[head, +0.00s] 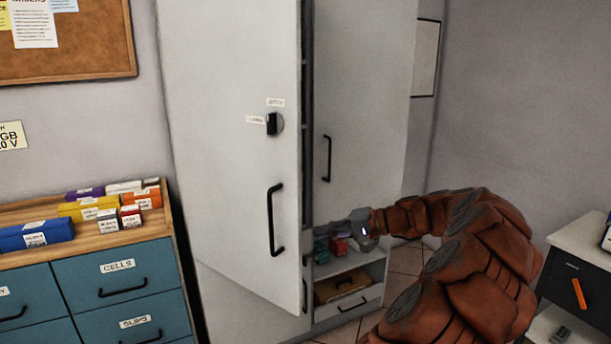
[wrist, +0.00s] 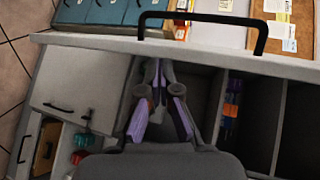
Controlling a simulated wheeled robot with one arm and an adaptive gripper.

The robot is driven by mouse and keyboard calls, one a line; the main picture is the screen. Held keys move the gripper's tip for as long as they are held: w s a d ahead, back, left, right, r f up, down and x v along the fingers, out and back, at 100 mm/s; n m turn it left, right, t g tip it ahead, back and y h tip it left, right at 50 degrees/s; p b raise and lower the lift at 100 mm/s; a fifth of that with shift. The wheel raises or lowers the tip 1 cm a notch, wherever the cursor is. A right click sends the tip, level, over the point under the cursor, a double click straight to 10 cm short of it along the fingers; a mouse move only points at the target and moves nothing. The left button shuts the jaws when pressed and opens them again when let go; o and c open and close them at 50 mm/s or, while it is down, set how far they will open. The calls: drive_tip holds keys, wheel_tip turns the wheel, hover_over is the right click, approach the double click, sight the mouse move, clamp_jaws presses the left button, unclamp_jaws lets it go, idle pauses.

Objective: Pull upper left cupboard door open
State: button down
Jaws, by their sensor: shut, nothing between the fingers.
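The upper left cupboard door (head: 230,110) is white and stands ajar, with a dark gap along its right edge. My gripper (head: 318,231) is shut and empty, behind the door's free edge at the gap, off the handle. In the wrist view my gripper (wrist: 159,66) points toward the door's edge (wrist: 100,47), with the black handle (wrist: 200,17) beyond it on the outer face. Whether the fingertips touch the door is unclear.
The right cupboard door (head: 365,90) looks closed. Blue drawers (head: 115,268) stand left of the cupboard. A dark drawer unit (head: 570,275) stands at right. Dark inner compartments (wrist: 262,105) show in the wrist view.

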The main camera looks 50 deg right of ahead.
drive_tip(key=s+d+r+m+t+p, duration=0.2)
drive_tip(key=d+r+t+p, duration=0.15)
drive_tip(key=d+r, duration=0.45)
drive_tip(key=w+a+p, duration=0.2)
drive_tip(key=w+a, duration=0.6)
drive_tip(key=shift+t+h, duration=0.3)
drive_tip(key=shift+t, duration=0.05)
drive_tip(key=shift+a, duration=0.15)
